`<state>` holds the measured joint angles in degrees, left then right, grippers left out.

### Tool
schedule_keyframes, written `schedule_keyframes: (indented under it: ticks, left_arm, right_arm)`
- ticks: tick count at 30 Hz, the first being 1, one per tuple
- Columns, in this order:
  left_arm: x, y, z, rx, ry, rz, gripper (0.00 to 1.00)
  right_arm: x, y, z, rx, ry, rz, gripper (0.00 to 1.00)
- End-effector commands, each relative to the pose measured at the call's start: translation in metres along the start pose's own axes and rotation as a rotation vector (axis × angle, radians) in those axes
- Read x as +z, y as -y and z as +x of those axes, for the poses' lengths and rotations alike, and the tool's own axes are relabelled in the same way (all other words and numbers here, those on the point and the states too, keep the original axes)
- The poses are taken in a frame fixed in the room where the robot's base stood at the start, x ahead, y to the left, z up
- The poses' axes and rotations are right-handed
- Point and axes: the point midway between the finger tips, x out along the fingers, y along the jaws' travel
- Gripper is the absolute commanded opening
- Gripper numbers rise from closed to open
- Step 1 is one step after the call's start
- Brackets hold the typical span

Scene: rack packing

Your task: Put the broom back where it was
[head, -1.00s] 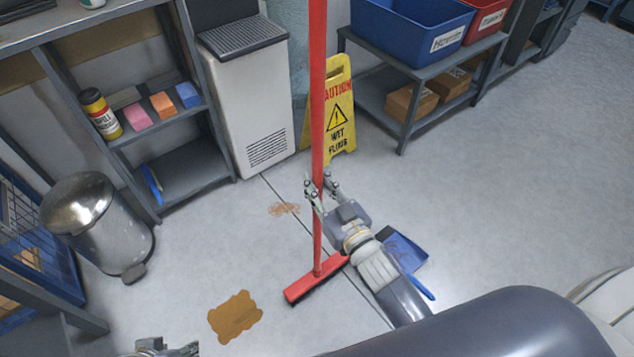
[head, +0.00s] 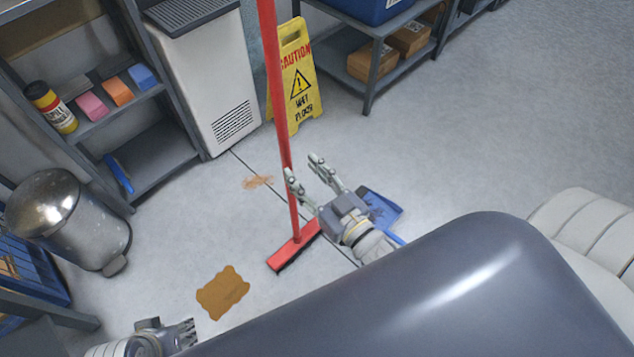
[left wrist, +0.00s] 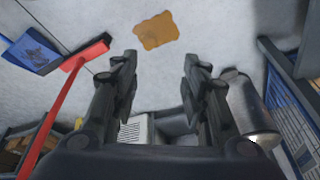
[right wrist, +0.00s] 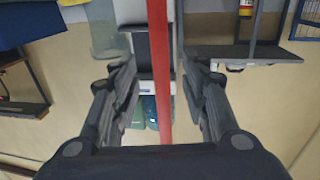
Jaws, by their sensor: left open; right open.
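The red broom stands upright, its handle (head: 277,90) rising past the top edge and its red head (head: 293,252) on the floor. My right gripper (head: 304,166) is open just right of the handle, its left finger overlapping the handle in the head view. In the right wrist view the handle (right wrist: 161,60) runs between the open fingers (right wrist: 158,75); whether they touch it I cannot tell. My left gripper (head: 188,333) is low at the left; the left wrist view shows it open and empty (left wrist: 159,65), with the broom head (left wrist: 86,54) off to the left.
A yellow wet-floor sign (head: 297,80) stands behind the broom. A blue dustpan (head: 383,208) lies right of it. A brown stain (head: 222,292) is on the floor. A metal bin (head: 75,225), a shelf (head: 150,165) and a white cabinet (head: 215,85) stand left. Floor at right is clear.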

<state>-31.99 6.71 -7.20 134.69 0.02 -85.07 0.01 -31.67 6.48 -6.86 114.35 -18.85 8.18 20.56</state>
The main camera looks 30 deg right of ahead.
Motion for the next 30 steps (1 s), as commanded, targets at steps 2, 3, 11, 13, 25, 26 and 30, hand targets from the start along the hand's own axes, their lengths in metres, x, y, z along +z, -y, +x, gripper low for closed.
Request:
schedule_keyframes:
  ticks: [2, 3, 11, 13, 25, 26, 30]
  left_arm:
    - [0.001, 0.0, 0.004, 0.001, 0.005, 0.0, 0.41]
    - [0.001, 0.0, 0.007, 0.001, 0.005, 0.0, 0.41]
    - [0.002, -0.001, 0.014, 0.001, 0.009, 0.001, 0.41]
    - [0.002, -0.001, 0.015, 0.001, 0.009, 0.001, 0.41]
    - [0.002, 0.0, 0.014, 0.001, 0.009, 0.0, 0.41]
    - [0.002, 0.0, 0.014, 0.001, 0.009, 0.0, 0.41]
    - [0.002, 0.0, 0.014, 0.001, 0.009, 0.0, 0.41]
  right_arm:
    - [-0.001, 0.0, -0.015, 0.001, 0.003, 0.001, 0.41]
    - [0.0, 0.0, -0.021, 0.001, 0.003, 0.001, 0.41]
    - [0.001, -0.001, -0.04, 0.007, 0.011, 0.0, 0.41]
    - [0.006, -0.005, -0.039, 0.023, 0.047, -0.001, 0.41]
    - [0.092, -0.032, -0.063, 0.158, 0.67, 0.0, 0.41]
    - [0.098, -0.031, -0.07, 0.157, 0.725, 0.0, 0.41]
    - [0.118, -0.022, -0.104, 0.131, 0.968, 0.002, 0.41]
